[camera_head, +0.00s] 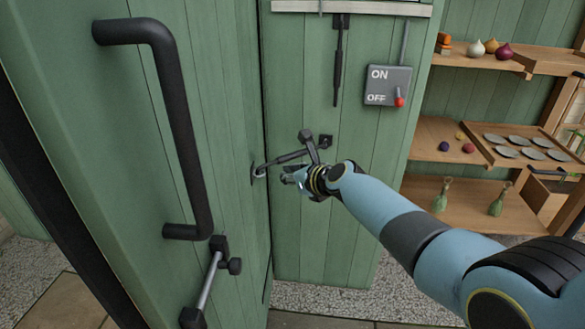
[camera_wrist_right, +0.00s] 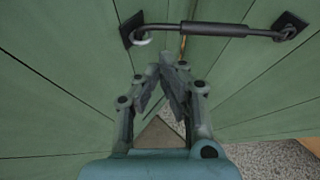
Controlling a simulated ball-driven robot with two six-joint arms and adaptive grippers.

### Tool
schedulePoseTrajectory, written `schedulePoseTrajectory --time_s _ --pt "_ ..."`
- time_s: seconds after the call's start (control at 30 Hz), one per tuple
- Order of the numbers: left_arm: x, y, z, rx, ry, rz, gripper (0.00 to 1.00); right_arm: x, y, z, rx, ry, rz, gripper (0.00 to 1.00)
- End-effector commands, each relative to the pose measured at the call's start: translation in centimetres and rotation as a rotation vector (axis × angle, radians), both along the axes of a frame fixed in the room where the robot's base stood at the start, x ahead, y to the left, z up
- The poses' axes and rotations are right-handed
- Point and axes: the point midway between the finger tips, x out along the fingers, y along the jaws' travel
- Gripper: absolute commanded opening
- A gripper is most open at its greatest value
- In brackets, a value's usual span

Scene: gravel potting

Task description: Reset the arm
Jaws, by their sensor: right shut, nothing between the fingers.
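My right gripper (camera_head: 292,178) is at the end of the blue arm, in front of the green plank wall (camera_head: 310,235) near the gap beside the green door (camera_head: 225,130). In the right wrist view my right gripper (camera_wrist_right: 160,72) has its fingertips together with nothing between them. A dark hook-like latch (camera_head: 285,158) lies just behind and above it. In the right wrist view a black rod (camera_wrist_right: 215,30) runs between two plates above the fingertips, apart from them. My left gripper does not show.
The door carries a large black handle (camera_head: 182,130) and a sliding bolt (camera_head: 212,275). A grey ON/OFF switch box (camera_head: 387,85) with a red-tipped lever is on the wall. Shelves (camera_head: 430,130) with onions, dishes and green bottles stand at right. Gravel (camera_head: 345,300) covers the ground below.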

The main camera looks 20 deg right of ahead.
Motion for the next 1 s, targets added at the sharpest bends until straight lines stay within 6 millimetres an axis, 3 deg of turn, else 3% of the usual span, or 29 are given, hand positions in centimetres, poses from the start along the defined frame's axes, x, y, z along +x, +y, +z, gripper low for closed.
schedulePoseTrajectory --time_s 0.43,0.57,0.67,0.77,0.9,1.0 --pt "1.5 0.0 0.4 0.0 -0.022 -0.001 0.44 -0.5 0.1 -0.3 -0.001 0.008 0.002 0.0" --pt "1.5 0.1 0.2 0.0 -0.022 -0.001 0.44 -2.6 -0.1 -3.2 -0.002 0.051 0.002 0.0" --pt "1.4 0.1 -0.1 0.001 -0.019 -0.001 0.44 -6.6 -0.6 -8.1 -0.012 0.127 0.0 0.0" --pt "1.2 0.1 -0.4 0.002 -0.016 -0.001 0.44 -12.1 -1.5 -14.1 -0.058 0.226 0.009 0.0" --pt "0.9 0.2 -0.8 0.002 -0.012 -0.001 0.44 -21.1 -3.1 -21.9 -0.225 0.344 0.099 0.0" --pt "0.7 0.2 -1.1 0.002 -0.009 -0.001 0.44 -28.0 -4.5 -26.6 -0.395 0.409 0.225 0.0"
